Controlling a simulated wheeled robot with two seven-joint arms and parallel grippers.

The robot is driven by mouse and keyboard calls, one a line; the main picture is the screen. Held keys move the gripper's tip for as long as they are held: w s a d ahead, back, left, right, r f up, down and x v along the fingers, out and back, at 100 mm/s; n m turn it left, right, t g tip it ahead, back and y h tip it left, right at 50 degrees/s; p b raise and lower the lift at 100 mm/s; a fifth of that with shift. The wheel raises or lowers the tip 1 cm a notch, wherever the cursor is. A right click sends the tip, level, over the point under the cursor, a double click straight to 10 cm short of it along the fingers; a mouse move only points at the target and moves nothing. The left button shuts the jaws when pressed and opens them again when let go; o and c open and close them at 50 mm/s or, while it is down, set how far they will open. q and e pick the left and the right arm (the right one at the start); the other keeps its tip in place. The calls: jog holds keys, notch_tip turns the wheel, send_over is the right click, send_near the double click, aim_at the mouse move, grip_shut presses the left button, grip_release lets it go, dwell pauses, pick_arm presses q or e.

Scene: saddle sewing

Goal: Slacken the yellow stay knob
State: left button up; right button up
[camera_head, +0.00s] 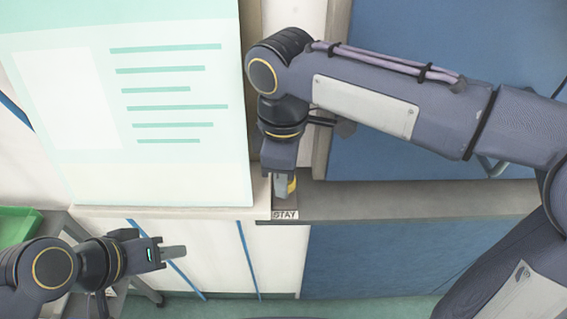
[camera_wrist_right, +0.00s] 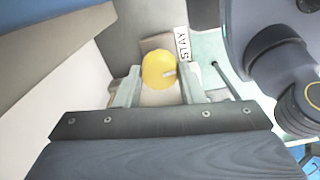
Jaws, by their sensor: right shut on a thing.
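The yellow stay knob (camera_wrist_right: 158,70) is round with a pale mark on its face, and sits between the two fingers of my right gripper (camera_wrist_right: 160,88). In the head view, a small part of the yellow knob (camera_head: 292,184) shows beside the fingertips of my right gripper (camera_head: 283,187), which points down and is shut on it. A STAY label (camera_head: 285,215) lies just in front of the knob; the wrist view shows the label (camera_wrist_right: 183,45) too. My left gripper (camera_head: 174,252) is at lower left, away from the knob, seen from the side, so its opening is unclear.
A large pale panel with green lines (camera_head: 150,100) stands left of my right gripper. A grey ledge (camera_head: 420,203) runs right from the label, with blue panels (camera_head: 400,250) below. A green tray (camera_head: 18,226) is at far left. The space around my left gripper looks free.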

jog(key=shift+r+n+p, duration=0.1)
jog(key=shift+n+p, duration=0.45)
jog(key=shift+n, duration=0.55)
jog(key=o, duration=1)
notch_tip(320, 180, up, 8)
jog(key=shift+f+p, duration=0.15)
jog(key=shift+p, duration=0.15)
